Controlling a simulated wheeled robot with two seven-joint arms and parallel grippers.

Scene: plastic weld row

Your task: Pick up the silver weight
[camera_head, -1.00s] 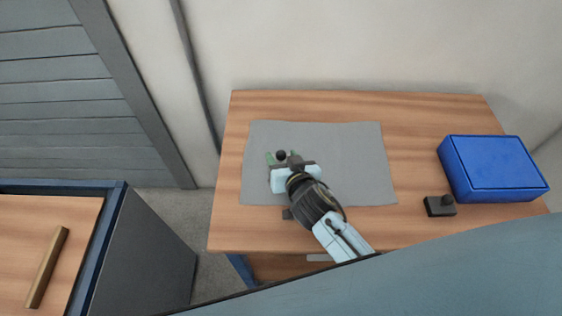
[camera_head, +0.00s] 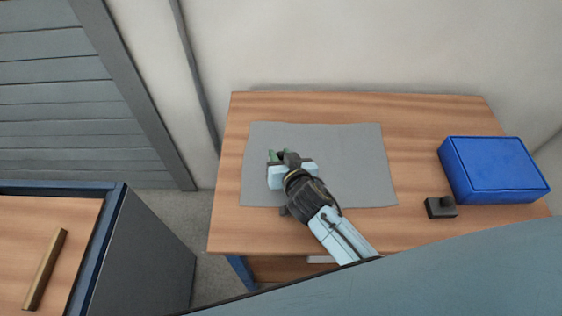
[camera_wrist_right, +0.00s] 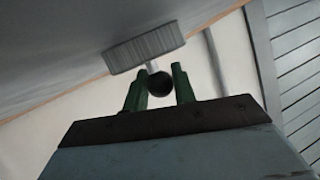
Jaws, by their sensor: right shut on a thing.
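The silver weight is a grey ribbed disc (camera_wrist_right: 145,50) with a thin stem and a dark round knob, seen in the right wrist view. My right gripper (camera_wrist_right: 160,86) has its green fingers on either side of the knob and is shut on it. In the head view, my right gripper (camera_head: 281,156) is over the left part of the grey mat (camera_head: 350,165). There the gripper hides most of the weight. I cannot tell whether the disc touches the mat. My left gripper is not in view.
A blue box (camera_head: 495,168) stands at the right of the wooden table (camera_head: 400,110), with a small dark block with a knob (camera_head: 440,207) beside it. The right part of the mat is clear. A wooden bar (camera_head: 45,268) lies on a separate surface at the left.

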